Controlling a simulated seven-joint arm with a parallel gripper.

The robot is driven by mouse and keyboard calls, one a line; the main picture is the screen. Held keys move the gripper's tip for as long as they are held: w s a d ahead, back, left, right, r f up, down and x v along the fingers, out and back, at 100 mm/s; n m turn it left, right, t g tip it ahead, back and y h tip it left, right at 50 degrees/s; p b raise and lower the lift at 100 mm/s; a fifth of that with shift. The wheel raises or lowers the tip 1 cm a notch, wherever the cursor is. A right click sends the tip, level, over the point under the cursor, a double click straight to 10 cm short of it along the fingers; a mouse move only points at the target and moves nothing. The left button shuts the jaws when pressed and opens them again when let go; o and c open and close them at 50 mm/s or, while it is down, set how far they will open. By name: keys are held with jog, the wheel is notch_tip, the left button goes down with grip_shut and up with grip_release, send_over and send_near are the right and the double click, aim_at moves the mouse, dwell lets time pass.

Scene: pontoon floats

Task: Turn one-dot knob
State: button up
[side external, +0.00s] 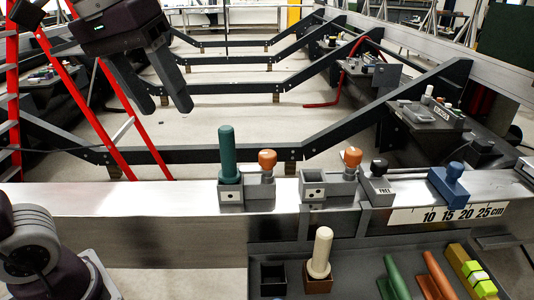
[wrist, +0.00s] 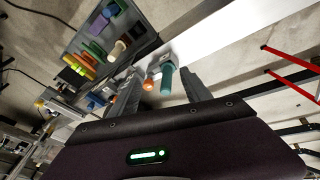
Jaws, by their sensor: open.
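Two grey holders stand on the metal beam, each with a small dark-marked white label and an orange knob on its right. The left holder (side external: 230,192) has a green peg (side external: 228,150) upright in it, beside its orange knob (side external: 267,160). The right holder (side external: 313,190) has an empty square socket, beside its orange knob (side external: 352,158). The dots are too small to count surely. My gripper (side external: 166,106) is open and empty, high above and left of the holders. In the wrist view, the green peg (wrist: 167,80) and an orange knob (wrist: 148,85) show between the fingers (wrist: 160,76).
Right of the knobs are a black-handled slider (side external: 379,180), a blue-handled block (side external: 448,183) and a centimetre scale (side external: 450,214). A lower dark tray (side external: 350,280) holds a cream peg (side external: 320,252) and several coloured pieces. A red ladder (side external: 85,90) stands at left.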

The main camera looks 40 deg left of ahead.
jog(key=w+d+n+g, duration=0.15)
jog(key=w+n, duration=0.35)
jog(key=w, duration=0.6)
jog(key=n+g, duration=0.2)
jog(key=n, duration=0.2)
send_over(268, 153)
notch_tip(268, 153, down, 4)
jog(key=f, duration=0.1)
jog(key=shift+y, duration=0.4)
notch_tip(268, 153, down, 12)
jog(key=shift+s+r, duration=0.1)
jog(key=shift+c, duration=0.3)
grip_shut()
